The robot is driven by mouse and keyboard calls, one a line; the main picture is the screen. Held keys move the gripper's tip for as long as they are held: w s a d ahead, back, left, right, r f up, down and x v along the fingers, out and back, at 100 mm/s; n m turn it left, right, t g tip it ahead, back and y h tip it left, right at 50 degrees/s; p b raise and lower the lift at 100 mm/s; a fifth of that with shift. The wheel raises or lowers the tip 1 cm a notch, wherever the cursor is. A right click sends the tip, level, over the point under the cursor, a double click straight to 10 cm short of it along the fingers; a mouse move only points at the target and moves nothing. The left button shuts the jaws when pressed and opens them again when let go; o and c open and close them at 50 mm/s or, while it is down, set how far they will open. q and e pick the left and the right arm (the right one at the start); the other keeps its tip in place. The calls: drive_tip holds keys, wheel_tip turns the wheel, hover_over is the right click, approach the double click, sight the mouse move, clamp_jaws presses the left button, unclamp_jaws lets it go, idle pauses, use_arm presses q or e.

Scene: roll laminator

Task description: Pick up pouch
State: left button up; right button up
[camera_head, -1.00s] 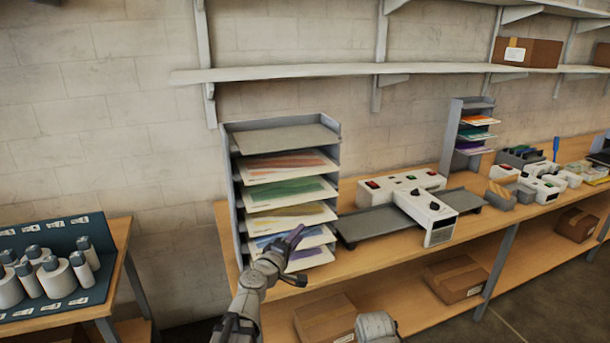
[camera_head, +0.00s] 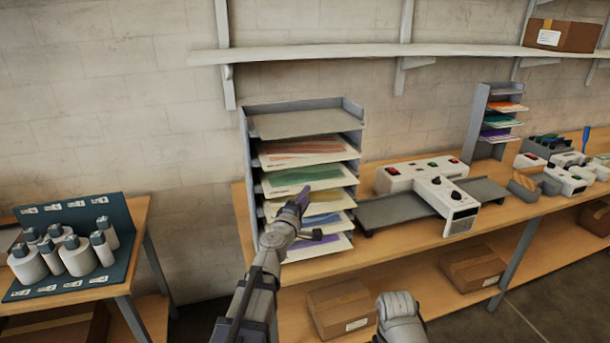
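The pouches lie in a grey tiered rack (camera_head: 249,190) on the bench. From the top they are a red pouch (camera_head: 305,148), a green pouch (camera_head: 300,179), a yellow pouch (camera_head: 325,200), a blue pouch (camera_head: 328,221) and a purple pouch (camera_head: 318,246). The rack's top tray is empty. My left gripper (camera_head: 303,199) is in front of the rack, around the green and yellow levels, partly covering the lower pouches. I cannot tell whether its fingers are apart or touch a pouch. My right arm shows at the bottom middle; its gripper is not distinguishable.
A white laminator (camera_head: 430,190) with grey side trays stands right of the rack. A smaller rack (camera_head: 478,120) with colored sheets is behind it. A side table (camera_head: 140,225) with bottles is at left. A cardboard box (camera_head: 341,307) sits on the lower shelf.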

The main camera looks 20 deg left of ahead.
use_arm(q)
drive_tip(key=w, duration=0.4)
drive_tip(key=shift+w+a+r, duration=0.15)
drive_tip(key=shift+w, duration=0.2)
drive_tip(key=shift+s, duration=0.1)
drive_tip(key=shift+c, duration=0.4)
clamp_jaws()
idle(0.5)
